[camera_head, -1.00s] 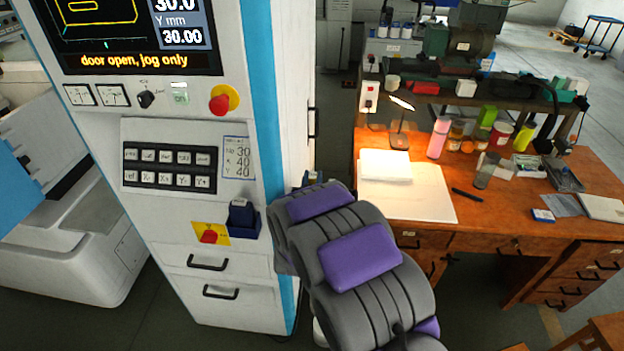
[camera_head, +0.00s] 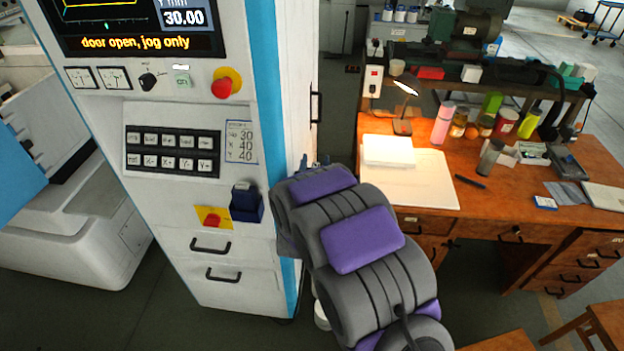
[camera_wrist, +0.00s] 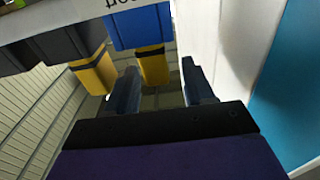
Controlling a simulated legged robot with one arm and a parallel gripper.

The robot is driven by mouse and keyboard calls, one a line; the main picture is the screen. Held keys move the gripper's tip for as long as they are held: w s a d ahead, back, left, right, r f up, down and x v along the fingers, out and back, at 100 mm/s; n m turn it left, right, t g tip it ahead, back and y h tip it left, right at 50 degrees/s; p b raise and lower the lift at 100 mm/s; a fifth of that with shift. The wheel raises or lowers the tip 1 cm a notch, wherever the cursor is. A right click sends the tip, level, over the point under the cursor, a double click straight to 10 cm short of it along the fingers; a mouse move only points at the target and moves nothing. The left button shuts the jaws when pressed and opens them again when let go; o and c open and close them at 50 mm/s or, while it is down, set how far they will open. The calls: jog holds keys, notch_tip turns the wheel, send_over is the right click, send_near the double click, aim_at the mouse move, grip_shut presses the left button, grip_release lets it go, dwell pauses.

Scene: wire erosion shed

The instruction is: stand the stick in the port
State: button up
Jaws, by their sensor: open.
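A dark blue box-shaped holder (camera_head: 246,206) is fixed to the white machine front, beside a yellow plate with a red knob. I cannot make out a port opening in it. No stick can be clearly identified in either view. My gripper's blue fingers (camera_wrist: 160,92) are apart in the wrist view, with nothing seen held between them. In the head view my grey and purple arm hides most of the gripper; small blue tips show above it, to the right of the holder. Beyond the fingers are a blue block (camera_wrist: 140,24) and a yellow block (camera_wrist: 153,66), which I cannot name.
The machine's white cabinet (camera_head: 210,270) and blue edge stand close left of my arm. A wooden desk (camera_head: 490,200) at right carries papers (camera_head: 400,185), a lamp (camera_head: 404,105), a pink bottle (camera_head: 443,122) and several jars. Chair parts show at lower right.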

jog(key=s+p, duration=0.4)
jog(key=s, duration=0.8)
jog(key=shift+a+p, duration=0.25)
jog(key=shift+p, duration=0.05)
jog(key=shift+f, duration=0.1)
